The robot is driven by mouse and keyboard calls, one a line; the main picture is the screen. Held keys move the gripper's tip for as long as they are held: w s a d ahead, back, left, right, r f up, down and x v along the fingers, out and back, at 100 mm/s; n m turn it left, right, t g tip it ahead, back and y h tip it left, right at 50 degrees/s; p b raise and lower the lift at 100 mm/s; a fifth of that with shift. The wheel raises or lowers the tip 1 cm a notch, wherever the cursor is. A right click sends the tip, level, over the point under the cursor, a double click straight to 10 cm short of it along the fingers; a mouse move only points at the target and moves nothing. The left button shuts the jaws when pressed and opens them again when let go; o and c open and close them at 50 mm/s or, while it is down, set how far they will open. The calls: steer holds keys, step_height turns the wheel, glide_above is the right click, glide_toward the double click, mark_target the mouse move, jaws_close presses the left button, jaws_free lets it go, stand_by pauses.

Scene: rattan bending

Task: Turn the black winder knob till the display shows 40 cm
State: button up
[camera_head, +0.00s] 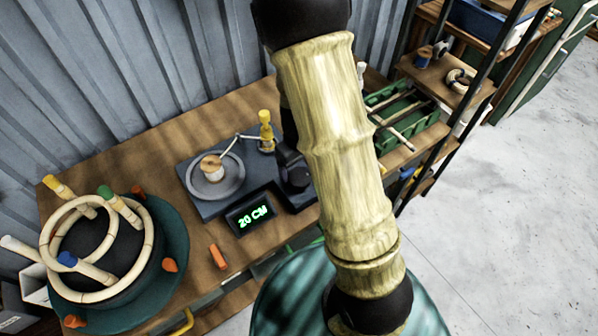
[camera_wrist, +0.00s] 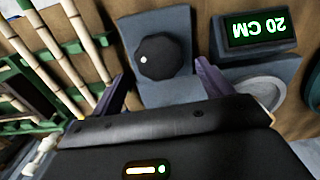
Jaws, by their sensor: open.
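The black winder knob (camera_wrist: 160,56) is round and faceted with a small white dot at its left side in the wrist view. It stands on a grey-blue base plate (camera_wrist: 148,25). The display (camera_wrist: 258,28) beside it shows 20 CM in green, upside down in the wrist view. The display also shows upright in the head view (camera_head: 250,213). My gripper (camera_wrist: 162,85) is open, with one purple-grey finger on each side below the knob, apart from it.
A bending form with rattan rings (camera_head: 172,250) is at the left. An orange peg (camera_head: 218,256) lies on the bench. A green rack (camera_head: 430,133) holds rattan poles.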

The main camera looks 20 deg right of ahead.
mark_target(299, 175)
step_height(299, 175, down, 3)
steer(key=shift+f, duration=0.15)
steer(key=c, duration=1)
steer(key=shift+m, duration=0.4)
